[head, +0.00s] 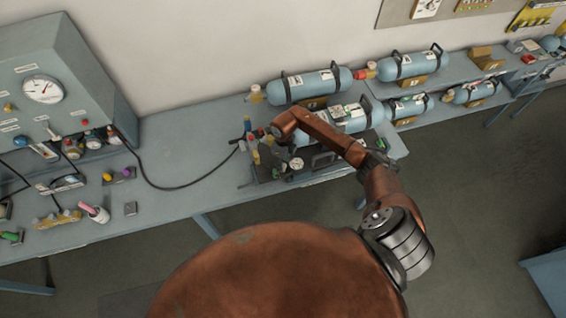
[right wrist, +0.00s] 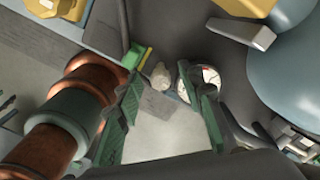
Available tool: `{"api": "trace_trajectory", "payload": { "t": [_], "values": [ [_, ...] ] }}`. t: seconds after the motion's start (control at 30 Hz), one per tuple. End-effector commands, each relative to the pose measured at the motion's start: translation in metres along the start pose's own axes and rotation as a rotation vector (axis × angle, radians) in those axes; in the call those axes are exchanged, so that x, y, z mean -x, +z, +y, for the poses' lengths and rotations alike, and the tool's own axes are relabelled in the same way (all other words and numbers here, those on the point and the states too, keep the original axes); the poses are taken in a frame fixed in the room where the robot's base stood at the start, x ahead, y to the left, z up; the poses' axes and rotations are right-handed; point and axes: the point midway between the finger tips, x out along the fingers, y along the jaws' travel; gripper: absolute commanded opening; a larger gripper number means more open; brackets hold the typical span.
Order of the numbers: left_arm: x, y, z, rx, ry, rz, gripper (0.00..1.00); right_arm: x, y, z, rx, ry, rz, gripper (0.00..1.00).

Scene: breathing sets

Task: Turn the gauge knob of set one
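In the right wrist view my right gripper (right wrist: 160,76) is open, its two green-padded fingers spread apart. A small pale knob (right wrist: 160,75) shows between the fingertips; I see no clear contact with either finger. A round white gauge (right wrist: 208,78) lies just right of it, partly behind the right finger. In the head view the gauge (head: 296,163) sits on the dark breathing set (head: 322,158) with its pale blue cylinder (head: 345,118). My right arm crosses over this set, and its fingers cannot be made out there. My left gripper is not in view.
A grey panel box with a dial (head: 43,89) stands at the left, and a black hose (head: 175,187) runs from it toward the set. The bench's front middle is clear.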

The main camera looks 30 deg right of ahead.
Motion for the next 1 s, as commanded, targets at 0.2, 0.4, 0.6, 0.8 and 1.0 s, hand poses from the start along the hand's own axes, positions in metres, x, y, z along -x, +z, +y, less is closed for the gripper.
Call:
{"api": "trace_trajectory", "payload": {
  "t": [0.2,0.4,0.6,0.8,1.0],
  "values": [
    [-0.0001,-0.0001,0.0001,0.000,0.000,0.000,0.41,0.0000,-0.0004,-0.0001,-0.001,0.000,0.000,0.26],
    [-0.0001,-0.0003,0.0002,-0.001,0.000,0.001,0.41,0.0001,-0.0004,-0.0001,-0.001,0.000,0.001,0.12],
    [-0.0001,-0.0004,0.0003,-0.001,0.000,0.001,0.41,0.0002,-0.0005,-0.0003,-0.001,0.000,0.001,0.00],
    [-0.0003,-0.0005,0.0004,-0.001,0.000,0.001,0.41,0.0003,-0.0005,-0.0006,-0.005,-0.001,0.001,0.00],
    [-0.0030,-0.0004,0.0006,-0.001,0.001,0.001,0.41,-0.0002,-0.0009,-0.0016,-0.051,-0.003,0.001,0.00]
  ]
}}
